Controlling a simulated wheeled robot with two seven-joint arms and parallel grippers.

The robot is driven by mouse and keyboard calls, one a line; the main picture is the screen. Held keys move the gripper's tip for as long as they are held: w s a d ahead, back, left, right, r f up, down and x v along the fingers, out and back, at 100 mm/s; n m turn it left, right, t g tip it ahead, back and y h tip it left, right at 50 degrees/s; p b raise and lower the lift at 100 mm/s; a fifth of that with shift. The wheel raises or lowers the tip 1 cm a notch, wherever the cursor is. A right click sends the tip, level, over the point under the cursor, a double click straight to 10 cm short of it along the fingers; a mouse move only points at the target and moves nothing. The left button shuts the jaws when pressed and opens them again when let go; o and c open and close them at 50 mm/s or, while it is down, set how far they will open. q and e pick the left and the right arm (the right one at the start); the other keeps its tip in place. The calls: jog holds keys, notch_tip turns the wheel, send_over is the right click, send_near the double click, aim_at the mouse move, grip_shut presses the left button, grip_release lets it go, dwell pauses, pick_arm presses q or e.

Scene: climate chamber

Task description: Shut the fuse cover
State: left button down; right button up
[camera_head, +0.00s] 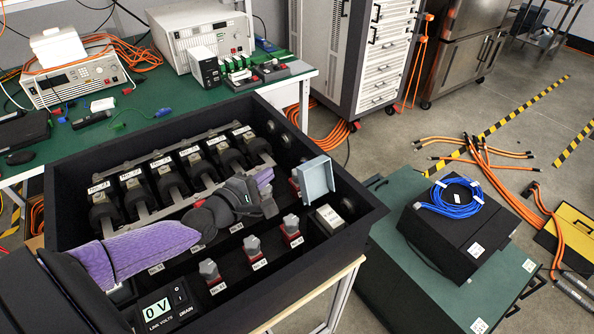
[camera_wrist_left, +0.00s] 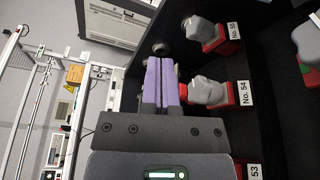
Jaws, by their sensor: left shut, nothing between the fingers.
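The fuse cover appears to be the pale grey-blue, shallow box-like lid (camera_head: 316,179), standing raised at the right end of the black open-topped case (camera_head: 352,222). A small pale labelled block (camera_head: 329,217) sits just below it. My left gripper (camera_head: 265,177) reaches across the case from the left, with its purple fingers pressed together and empty. Its tips are a little left of the raised lid, seemingly apart from it. In the left wrist view the shut purple fingers (camera_wrist_left: 160,82) point toward the case wall. I cannot make out the lid there. My right gripper is not in view.
Grey-topped red connectors (camera_head: 252,248) stand in the case's front row; black connectors (camera_head: 168,182) line the back row. A voltage display (camera_head: 158,309) is at the front left. A green bench (camera_head: 150,128) with instruments stands behind. A blue cable coil (camera_head: 445,197) lies on a black box at right.

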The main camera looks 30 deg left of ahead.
aim_at(314, 181)
pick_arm(q)
jog(key=w+d+p, duration=0.2)
jog(key=w+d, duration=0.2)
jog(key=w, duration=0.1)
jog(key=shift+r, duration=0.25)
jog(key=shift+w, duration=0.1)
